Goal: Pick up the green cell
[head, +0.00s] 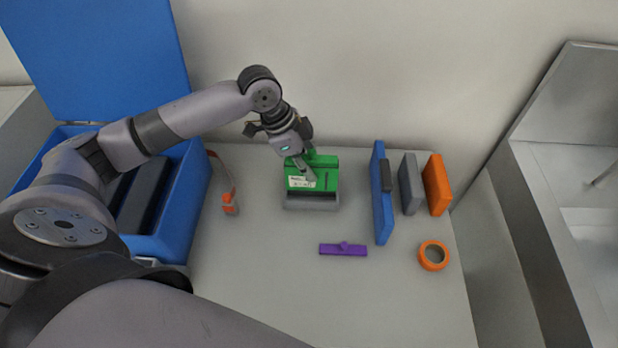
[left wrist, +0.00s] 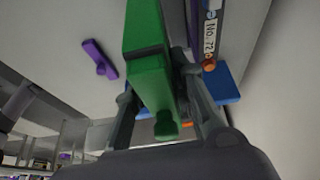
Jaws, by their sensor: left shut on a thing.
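The green cell (head: 325,179) is a flat upright block with a white label, in the middle of the table in the head view. Its lower edge is at a grey holder (head: 311,201); I cannot tell whether it still sits in it. My left gripper (head: 302,163) is over its top and shut on it. In the left wrist view the green cell (left wrist: 150,60) lies between the two fingers (left wrist: 160,105), with its round green knob (left wrist: 165,129) near the palm. My right gripper is not in view.
A blue box (head: 184,215) with a raised lid stands at the left. An orange-tipped strap (head: 229,203) lies beside it. A purple piece (head: 343,249) and an orange ring (head: 433,255) lie in front. Blue (head: 382,205), grey (head: 411,184) and orange (head: 437,184) slabs stand at the right.

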